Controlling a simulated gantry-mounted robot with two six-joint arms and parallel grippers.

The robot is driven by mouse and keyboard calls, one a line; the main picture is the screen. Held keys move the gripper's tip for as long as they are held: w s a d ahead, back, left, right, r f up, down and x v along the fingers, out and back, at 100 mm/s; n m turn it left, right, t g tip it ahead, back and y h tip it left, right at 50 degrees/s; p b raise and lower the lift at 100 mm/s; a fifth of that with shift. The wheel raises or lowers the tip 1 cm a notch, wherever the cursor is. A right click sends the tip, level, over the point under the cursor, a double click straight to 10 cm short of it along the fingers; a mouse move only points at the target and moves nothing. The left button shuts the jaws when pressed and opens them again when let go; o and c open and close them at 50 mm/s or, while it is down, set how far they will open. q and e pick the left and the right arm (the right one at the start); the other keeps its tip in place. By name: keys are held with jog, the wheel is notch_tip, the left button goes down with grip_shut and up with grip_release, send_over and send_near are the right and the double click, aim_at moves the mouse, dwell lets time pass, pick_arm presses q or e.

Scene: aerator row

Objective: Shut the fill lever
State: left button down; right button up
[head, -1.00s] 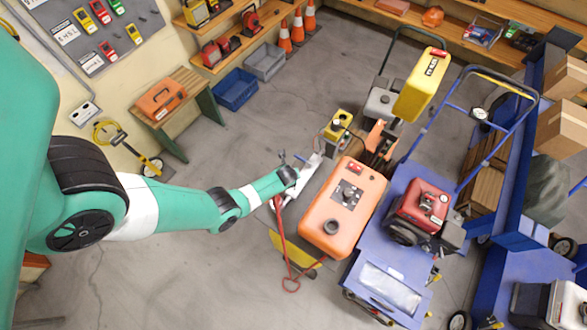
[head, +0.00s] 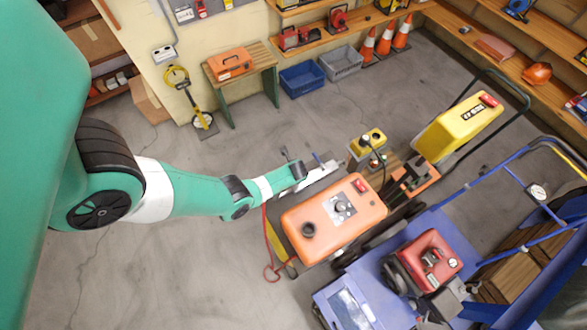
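An orange machine body (head: 322,222) with a dark filler cap and a control panel stands at the centre of the head view. My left arm reaches in from the left, and my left gripper (head: 320,176) is at the machine's far left corner. The fingertips are too small and partly covered to show whether they are open or shut. A small blue piece (head: 318,158) shows right beside the gripper; I cannot tell whether it is the fill lever or whether the gripper touches it. My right gripper is not in view.
A yellow unit (head: 367,142) and a yellow-topped machine (head: 458,124) stand behind. A blue cart with a red engine (head: 430,262) is at the right. A red cable (head: 266,240) hangs in front. A bench (head: 241,79) stands by the wall. The floor at the lower left is clear.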

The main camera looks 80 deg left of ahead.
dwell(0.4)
pick_arm(q)
jog(key=c, duration=0.8)
grip_release()
